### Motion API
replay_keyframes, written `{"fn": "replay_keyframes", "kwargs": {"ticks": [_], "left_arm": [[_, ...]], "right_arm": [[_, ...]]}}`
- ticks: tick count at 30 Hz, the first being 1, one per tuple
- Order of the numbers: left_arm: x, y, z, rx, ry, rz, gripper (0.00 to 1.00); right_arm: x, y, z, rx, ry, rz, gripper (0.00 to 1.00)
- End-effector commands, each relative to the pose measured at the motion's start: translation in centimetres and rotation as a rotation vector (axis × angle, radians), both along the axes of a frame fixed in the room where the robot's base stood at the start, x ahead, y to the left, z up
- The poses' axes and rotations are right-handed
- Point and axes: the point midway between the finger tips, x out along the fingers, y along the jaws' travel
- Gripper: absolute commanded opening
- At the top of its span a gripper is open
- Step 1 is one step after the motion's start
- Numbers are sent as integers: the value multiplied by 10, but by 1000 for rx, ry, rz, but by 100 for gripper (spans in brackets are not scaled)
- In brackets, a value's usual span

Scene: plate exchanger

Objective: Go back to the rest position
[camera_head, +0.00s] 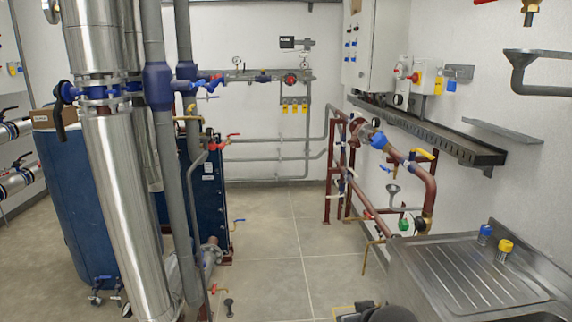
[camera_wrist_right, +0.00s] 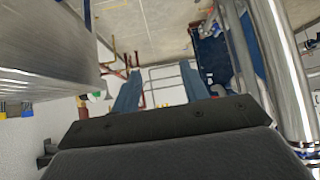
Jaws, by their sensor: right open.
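My right gripper (camera_wrist_right: 160,88) shows in the right wrist view with its two blue-grey fingers spread apart and nothing between them. Pipes and the far wall show past the fingertips. In the head view only a dark rounded part, likely of my right arm, shows at the bottom edge beside the sink; the gripper's fingers cannot be made out there. My left gripper is out of both views.
A steel sink unit (camera_head: 455,270) stands at right, bearing a blue-capped item (camera_head: 484,234) and a yellow-capped item (camera_head: 505,250). Dark red pipework (camera_head: 428,190) stands behind it. A silver column (camera_head: 122,200) and blue plate exchanger (camera_head: 205,190) stand left. Middle floor (camera_head: 275,245) is clear.

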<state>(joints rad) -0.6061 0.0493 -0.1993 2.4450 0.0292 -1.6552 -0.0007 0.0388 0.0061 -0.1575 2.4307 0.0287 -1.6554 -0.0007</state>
Motion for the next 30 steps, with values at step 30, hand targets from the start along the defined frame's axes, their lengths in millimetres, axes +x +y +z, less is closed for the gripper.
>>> {"fn": "replay_keyframes", "kwargs": {"ticks": [30], "left_arm": [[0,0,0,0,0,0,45]], "right_arm": [[-286,7,-248,-29,619,53,45]]}}
